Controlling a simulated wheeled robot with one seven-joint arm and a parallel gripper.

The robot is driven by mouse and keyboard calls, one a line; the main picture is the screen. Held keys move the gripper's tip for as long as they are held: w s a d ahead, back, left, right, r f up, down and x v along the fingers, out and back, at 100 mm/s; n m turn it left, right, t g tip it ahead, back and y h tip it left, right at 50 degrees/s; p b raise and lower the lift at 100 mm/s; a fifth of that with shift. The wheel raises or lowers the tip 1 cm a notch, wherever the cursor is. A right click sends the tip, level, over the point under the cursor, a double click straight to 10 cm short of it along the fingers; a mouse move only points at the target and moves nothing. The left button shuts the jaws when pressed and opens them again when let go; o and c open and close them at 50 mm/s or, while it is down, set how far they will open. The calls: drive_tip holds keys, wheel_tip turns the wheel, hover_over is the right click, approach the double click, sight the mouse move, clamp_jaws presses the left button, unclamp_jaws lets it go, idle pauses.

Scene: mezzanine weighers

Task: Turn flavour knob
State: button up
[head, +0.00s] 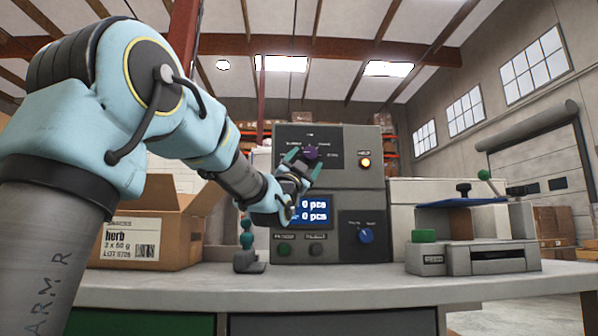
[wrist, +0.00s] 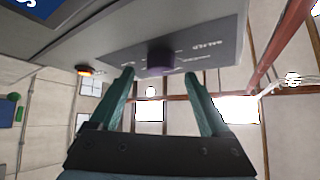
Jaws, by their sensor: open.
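A purple knob (head: 310,152) sits on the upper dark panel of a grey machine (head: 350,195), with small word labels around it. I take it to be the flavour knob; the label wording is too small to read surely. My gripper (head: 304,163) is open at this knob, its two teal fingers apart on either side of it. In the wrist view the knob (wrist: 161,60) shows between and just beyond the fingertips (wrist: 158,75). I cannot tell whether either finger touches it. The knob's pointer direction is not clear.
An orange lamp (head: 365,162) glows right of the knob. Below are a display (head: 315,209) reading 0 pcs, a blue knob (head: 365,236) and push buttons (head: 283,249). An open herb carton (head: 145,228) stands left; a grey device with a green button (head: 424,236) stands right on the bench.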

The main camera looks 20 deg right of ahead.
drive_tip(key=v, duration=0.7)
drive_tip(key=shift+s+a+f, duration=0.15)
drive_tip(key=shift+a+f, duration=0.05)
